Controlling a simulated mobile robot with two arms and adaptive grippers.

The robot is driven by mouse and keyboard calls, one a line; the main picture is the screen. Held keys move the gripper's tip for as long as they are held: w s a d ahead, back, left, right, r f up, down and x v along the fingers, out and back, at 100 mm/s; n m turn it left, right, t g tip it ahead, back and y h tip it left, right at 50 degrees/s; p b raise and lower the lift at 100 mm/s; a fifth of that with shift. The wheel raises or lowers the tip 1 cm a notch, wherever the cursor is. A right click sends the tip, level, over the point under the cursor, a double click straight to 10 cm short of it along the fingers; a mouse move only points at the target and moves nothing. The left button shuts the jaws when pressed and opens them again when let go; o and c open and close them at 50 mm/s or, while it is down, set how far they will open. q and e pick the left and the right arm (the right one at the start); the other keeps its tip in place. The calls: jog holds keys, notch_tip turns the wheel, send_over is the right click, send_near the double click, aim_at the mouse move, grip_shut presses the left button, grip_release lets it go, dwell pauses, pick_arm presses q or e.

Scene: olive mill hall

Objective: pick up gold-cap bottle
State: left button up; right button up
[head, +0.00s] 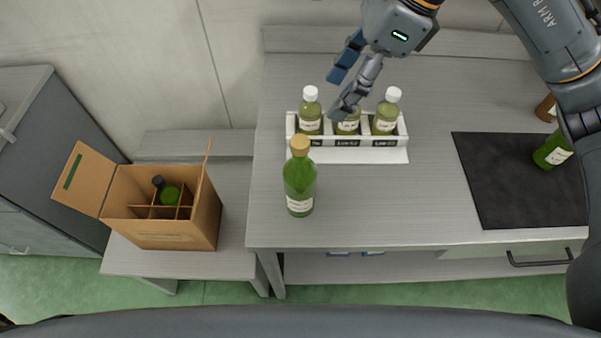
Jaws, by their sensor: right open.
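The gold-cap bottle (299,182) is green with a pale label and a gold cap. It stands upright near the left edge of the grey table (400,205), in front of a white rack. My right gripper (340,92) is open and empty, above the rack, behind and to the right of the gold-cap bottle and apart from it. One finger hides the top of the rack's middle bottle. My left gripper is not in view.
The white rack (358,154) holds bottles, two with white caps visible. A dark mat (510,190) lies at right with a green bottle (552,151), partly hidden by my arm. An open divided carton (178,241) with a dark-capped bottle (168,193) stands on a lower bench at left.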

aim_at(301, 141)
jog(key=p+x, duration=0.2)
jog(key=x, duration=0.6)
jog(key=shift+f, duration=0.1)
jog(key=shift+s+a+f+p, duration=0.1)
jog(key=shift+f+p, duration=0.05)
jog(key=shift+p, duration=0.2)
jog(key=p+x, duration=0.2)
jog(key=x, duration=0.2)
jog(key=shift+a+f+p, duration=0.15)
jog(key=shift+a+p, duration=0.15)
jog(key=shift+p, duration=0.05)
jog(key=shift+a+f, duration=0.1)
jog(key=shift+f, duration=0.15)
grip_shut()
jog(key=shift+r, duration=0.1)
